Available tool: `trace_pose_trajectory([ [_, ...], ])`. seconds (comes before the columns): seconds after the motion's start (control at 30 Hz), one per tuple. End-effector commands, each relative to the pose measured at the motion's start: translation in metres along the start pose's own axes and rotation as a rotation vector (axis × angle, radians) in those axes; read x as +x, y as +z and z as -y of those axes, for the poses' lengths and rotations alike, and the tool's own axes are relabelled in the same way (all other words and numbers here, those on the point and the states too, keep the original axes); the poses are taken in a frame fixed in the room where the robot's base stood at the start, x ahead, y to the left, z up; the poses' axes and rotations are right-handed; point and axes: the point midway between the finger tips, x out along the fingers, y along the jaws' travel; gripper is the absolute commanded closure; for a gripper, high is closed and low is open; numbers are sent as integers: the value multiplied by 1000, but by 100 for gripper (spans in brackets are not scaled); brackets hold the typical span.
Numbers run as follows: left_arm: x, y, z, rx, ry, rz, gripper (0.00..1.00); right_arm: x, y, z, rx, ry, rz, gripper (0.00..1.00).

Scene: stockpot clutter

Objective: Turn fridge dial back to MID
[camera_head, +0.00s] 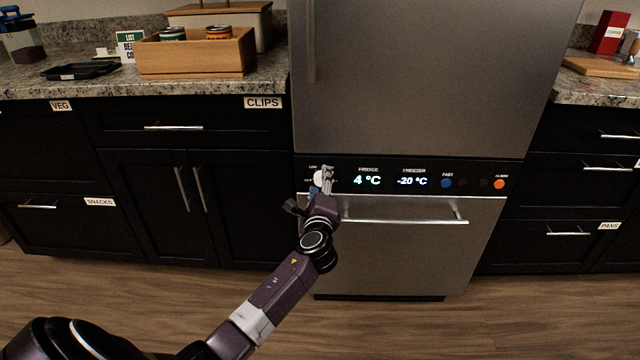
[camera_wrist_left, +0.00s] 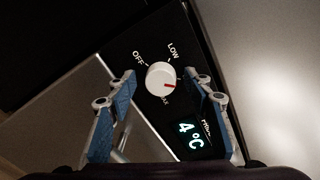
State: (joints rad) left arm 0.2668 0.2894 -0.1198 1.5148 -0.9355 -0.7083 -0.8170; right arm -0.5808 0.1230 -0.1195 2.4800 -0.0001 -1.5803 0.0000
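The fridge dial (camera_wrist_left: 160,78) is a round white knob with a red mark on the black control panel. OFF, LOW and part of a MAX label show around it. The red mark points right, toward the right finger; no MID label can be read, as that finger covers part of the panel. My left gripper (camera_wrist_left: 166,88) is open, with its blue-grey fingers spread on either side of the dial; contact cannot be told. In the head view the dial (camera_head: 319,177) is partly hidden behind my left gripper (camera_head: 322,183). My right gripper is not in view.
The panel's fridge display (camera_head: 367,180) reads 4 °C and the freezer display (camera_head: 411,181) reads -20 °C. A blue button (camera_head: 446,183) and an orange one (camera_head: 499,184) sit to the right. A drawer handle (camera_head: 410,219) juts out below the panel.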

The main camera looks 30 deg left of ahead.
Motion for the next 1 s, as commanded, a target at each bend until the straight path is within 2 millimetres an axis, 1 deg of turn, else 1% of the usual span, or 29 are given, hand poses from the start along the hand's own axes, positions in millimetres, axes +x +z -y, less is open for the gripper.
trace_pose_trajectory([
  [0.23,-1,0,1,0,-1,1,53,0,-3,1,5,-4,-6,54],
  [0.37,-11,0,0,1,-1,0,53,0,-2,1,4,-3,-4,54],
  [0.47,-25,0,0,-1,-1,-1,53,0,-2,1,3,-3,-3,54],
  [0.8,-90,-1,-1,-1,0,-2,53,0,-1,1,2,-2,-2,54],
  [0.9,-104,-1,-1,-1,1,-2,53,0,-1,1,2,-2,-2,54],
  [1.0,-114,0,-1,0,1,0,53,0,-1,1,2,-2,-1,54],
])
